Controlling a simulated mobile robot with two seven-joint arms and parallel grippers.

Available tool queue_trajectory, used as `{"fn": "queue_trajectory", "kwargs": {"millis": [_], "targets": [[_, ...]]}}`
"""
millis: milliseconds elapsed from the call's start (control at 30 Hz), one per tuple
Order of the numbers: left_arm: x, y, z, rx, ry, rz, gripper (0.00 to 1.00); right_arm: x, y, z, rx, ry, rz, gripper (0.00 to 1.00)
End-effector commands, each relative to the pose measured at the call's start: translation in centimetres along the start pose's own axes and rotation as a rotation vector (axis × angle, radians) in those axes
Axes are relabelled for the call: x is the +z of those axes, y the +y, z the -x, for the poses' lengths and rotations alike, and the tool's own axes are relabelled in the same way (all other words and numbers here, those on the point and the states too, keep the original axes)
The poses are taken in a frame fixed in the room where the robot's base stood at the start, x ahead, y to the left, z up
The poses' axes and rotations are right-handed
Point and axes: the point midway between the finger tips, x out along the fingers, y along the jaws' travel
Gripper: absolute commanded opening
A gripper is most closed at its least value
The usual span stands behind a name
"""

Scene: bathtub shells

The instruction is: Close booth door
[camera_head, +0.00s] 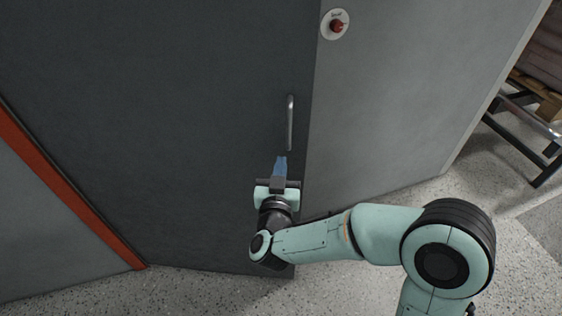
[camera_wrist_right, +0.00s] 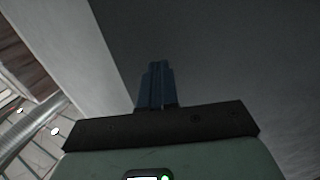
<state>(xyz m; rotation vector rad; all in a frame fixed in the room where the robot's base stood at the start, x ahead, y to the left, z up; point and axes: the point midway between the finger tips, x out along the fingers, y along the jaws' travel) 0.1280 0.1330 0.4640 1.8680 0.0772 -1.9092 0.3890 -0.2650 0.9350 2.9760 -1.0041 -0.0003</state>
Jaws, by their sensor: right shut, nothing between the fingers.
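The booth door (camera_head: 190,110) is a dark grey panel filling the middle of the head view, with a vertical metal handle (camera_head: 291,123) near its right edge. Its right edge meets the lighter grey wall, and I see no clear gap there. My right gripper (camera_head: 280,160) is shut and empty, with its blue fingers just below the handle, in front of the door. I cannot tell whether the fingertips touch the door. In the right wrist view the shut fingers (camera_wrist_right: 157,68) point at the dark door surface (camera_wrist_right: 220,50). My left gripper is not in view.
A lighter grey wall (camera_head: 400,90) with a red button (camera_head: 337,25) stands right of the door. An orange-red post (camera_head: 70,185) is at the left. A dark metal rack (camera_head: 525,135) stands at the far right. The speckled floor (camera_head: 480,205) is clear between.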

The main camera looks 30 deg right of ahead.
Motion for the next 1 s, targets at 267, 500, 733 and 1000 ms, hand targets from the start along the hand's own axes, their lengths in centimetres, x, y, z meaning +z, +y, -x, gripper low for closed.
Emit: {"fn": "queue_trajectory", "kwargs": {"millis": [267,500,733,1000], "targets": [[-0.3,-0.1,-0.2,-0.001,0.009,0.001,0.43,0.0,0.0,-1.9,0.0,-0.001,0.0,0.0],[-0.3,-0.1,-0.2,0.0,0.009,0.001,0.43,0.0,0.0,-1.9,0.0,-0.001,0.0,0.0],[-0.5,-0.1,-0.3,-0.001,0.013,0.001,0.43,0.1,-0.1,-4.0,-0.023,0.001,-0.009,0.0],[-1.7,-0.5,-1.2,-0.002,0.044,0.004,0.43,0.1,-0.3,-12.0,-0.133,0.004,-0.012,0.0]]}}
